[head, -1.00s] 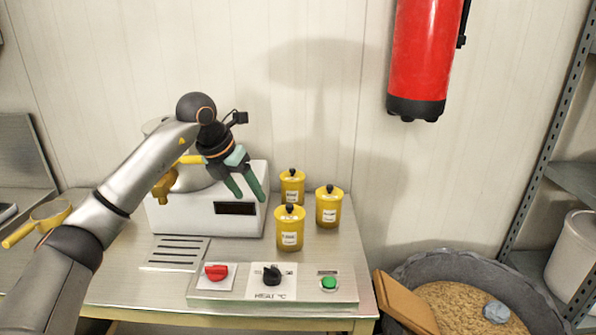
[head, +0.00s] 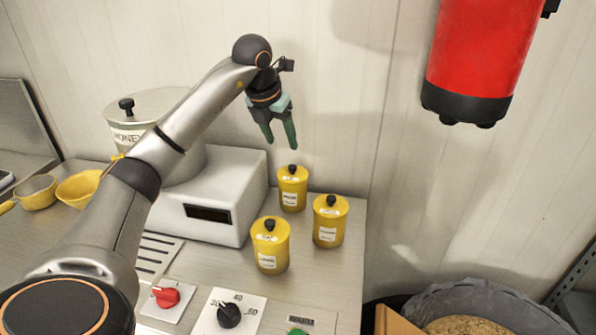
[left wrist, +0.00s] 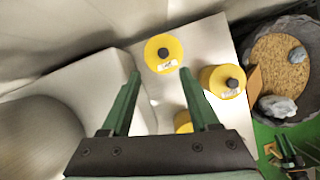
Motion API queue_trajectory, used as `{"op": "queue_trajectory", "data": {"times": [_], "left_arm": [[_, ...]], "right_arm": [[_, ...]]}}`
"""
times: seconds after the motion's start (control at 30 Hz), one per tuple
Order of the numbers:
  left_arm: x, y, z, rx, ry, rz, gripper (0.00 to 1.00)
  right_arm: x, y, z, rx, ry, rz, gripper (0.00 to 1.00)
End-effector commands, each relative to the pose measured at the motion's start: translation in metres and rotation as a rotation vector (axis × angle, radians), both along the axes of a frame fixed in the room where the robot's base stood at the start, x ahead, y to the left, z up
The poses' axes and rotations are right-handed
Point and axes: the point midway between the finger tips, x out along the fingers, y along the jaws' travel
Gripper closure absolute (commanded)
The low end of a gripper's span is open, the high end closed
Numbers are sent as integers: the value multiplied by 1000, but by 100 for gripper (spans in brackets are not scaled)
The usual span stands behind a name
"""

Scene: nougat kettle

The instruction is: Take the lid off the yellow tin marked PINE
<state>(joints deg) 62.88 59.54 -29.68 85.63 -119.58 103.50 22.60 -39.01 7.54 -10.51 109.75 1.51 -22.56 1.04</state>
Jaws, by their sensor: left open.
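Three yellow tins with black-knobbed lids on stand on the steel table: a rear tin (head: 292,190), a right tin (head: 329,226) and a front tin (head: 269,250). Their labels are too small to read, so I cannot tell which says PINE. My left gripper (head: 281,144) is open and empty, pointing down above the rear tin. In the left wrist view the rear tin (left wrist: 160,64) shows just beyond the open fingertips (left wrist: 160,74). The right tin (left wrist: 210,78) is to the right; the front tin (left wrist: 183,122) is partly hidden by the gripper. What looks like my right gripper (left wrist: 286,146) shows at lower right.
A white machine (head: 200,205) and a HONEY pot (head: 150,105) stand left of the tins. A control panel with a red knob (head: 166,296) and black dial (head: 229,314) is in front. A red cylinder (head: 485,50) hangs at upper right. The wall is close behind.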

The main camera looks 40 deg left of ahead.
Motion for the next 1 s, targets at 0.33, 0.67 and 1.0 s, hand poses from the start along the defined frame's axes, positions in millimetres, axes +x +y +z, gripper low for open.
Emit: {"op": "queue_trajectory", "data": {"times": [0.33,0.67,1.0], "left_arm": [[18,4,-43,-1,1,-1,38],[35,1,-82,-3,2,-1,38],[39,3,-92,0,0,-1,38]], "right_arm": [[-1,0,2,0,4,1,62],[-1,0,10,0,3,1,62],[0,0,11,0,1,1,62]]}}
